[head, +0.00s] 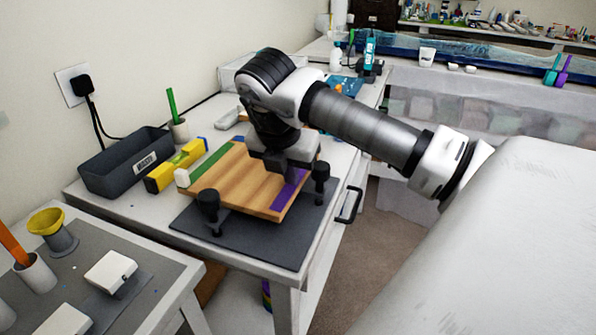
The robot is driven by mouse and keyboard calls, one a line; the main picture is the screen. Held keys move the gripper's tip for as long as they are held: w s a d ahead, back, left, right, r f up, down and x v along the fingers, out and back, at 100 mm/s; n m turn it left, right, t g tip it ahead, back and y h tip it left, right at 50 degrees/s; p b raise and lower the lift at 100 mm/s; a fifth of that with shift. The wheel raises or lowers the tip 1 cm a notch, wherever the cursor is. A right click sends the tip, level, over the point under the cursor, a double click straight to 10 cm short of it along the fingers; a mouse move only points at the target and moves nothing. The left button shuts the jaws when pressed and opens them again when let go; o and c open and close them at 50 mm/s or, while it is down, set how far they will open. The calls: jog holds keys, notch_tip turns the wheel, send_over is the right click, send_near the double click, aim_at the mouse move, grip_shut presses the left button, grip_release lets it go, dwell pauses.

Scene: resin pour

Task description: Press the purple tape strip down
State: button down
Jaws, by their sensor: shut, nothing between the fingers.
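The purple tape strip (284,197) lies along the right edge of a wooden board (235,186) on the bench. Its near part shows; its far part is hidden by my gripper. My gripper (284,172) is shut and empty, pointing down over the far part of the strip. I cannot tell whether its fingertips touch the tape. A green tape strip (211,163) runs along the board's left edge, and a bit of blue tape (238,138) shows at the far edge.
Black clamp knobs stand near the board at its near left (209,207) and right (321,178). A yellow level (176,167) and a dark bin (127,163) are to the left. A dark mat (250,242) lies in front, mostly clear.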

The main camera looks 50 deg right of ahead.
jog(key=shift+w+d, duration=0.35)
jog(key=shift+d, duration=0.45)
jog(key=shift+w+d, duration=0.3)
jog(key=shift+d, duration=0.5)
jog(key=shift+w+d+b, duration=0.15)
jog(key=shift+w+d, duration=0.05)
jog(key=shift+d, duration=0.3)
jog(key=shift+w+d+b, duration=0.15)
jog(key=shift+w+d, duration=0.05)
jog(key=shift+d, duration=0.25)
jog(key=shift+r+p, duration=1.2)
jog(key=shift+r, duration=1.25)
jog(key=shift+r, duration=0.1)
